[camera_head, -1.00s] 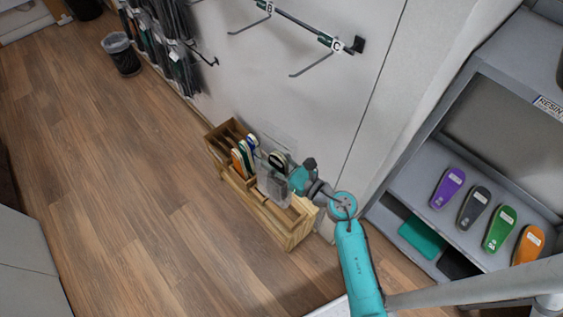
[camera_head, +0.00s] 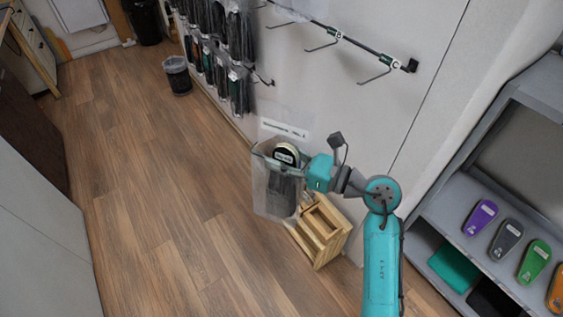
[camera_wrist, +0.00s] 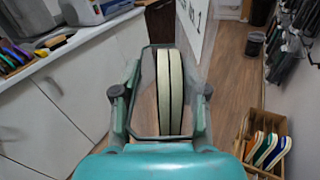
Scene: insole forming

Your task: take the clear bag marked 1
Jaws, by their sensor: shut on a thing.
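The clear bag (camera_head: 265,192) holds dark insoles with a cream edge and hangs from my gripper (camera_head: 304,172) in the head view, above the floor and the wooden box. Its white header card (camera_head: 284,130) stands at the top. In the wrist view the bag (camera_wrist: 147,108) is between the fingers of my gripper (camera_wrist: 160,92), with a pair of cream-sided insoles inside. The header card there (camera_wrist: 196,22) ends in "1". The fingers are shut on the bag.
The wooden box (camera_head: 322,243) stands on the floor below the gripper; several insoles in it show in the wrist view. Empty wall hooks (camera_head: 376,77) are above. Bags hang on a rack (camera_head: 235,60). A shelf (camera_head: 445,215) with coloured insoles is at right. The left floor is clear.

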